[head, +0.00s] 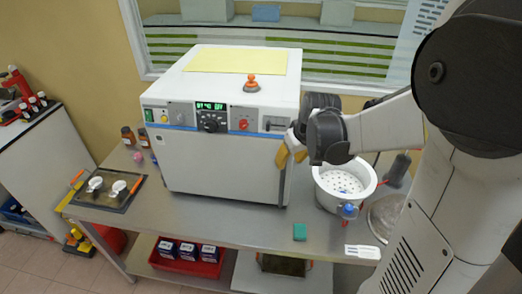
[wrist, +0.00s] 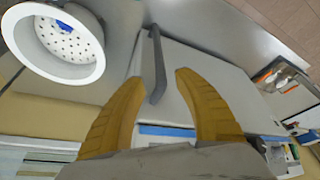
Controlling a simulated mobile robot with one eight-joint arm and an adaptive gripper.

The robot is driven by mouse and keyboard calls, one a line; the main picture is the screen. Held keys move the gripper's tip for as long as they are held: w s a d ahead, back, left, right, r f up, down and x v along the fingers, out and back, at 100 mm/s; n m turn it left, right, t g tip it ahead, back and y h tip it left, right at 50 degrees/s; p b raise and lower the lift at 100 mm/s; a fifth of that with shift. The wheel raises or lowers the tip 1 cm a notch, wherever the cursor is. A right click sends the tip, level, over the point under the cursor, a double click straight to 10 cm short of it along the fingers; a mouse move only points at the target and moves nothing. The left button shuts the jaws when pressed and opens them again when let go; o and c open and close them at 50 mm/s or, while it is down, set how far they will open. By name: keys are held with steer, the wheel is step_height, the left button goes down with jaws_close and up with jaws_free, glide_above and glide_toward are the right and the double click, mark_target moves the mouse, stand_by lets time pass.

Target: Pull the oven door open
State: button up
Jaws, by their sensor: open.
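The oven (head: 225,155) is a white box with a control panel along its top front, standing on a metal table. Its door (head: 220,170) looks closed. The door handle is a dark grey vertical bar (head: 282,185) at the door's right edge. My gripper (head: 290,156) is at the upper part of this handle, its yellow fingers apart. In the wrist view, the handle (wrist: 157,65) shows between the two open fingertips of my gripper (wrist: 158,76), nearer the left one. I cannot tell whether a finger touches it.
A white perforated pot (head: 345,200) stands close right of the oven. A dark tray (head: 105,190) lies to the left. The tabletop before the door is mostly clear.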

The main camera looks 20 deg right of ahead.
mark_target(285, 167)
steer(key=b+x, duration=0.1)
steer(key=x, duration=0.7)
steer(key=shift+w+f, duration=0.15)
jaws_close()
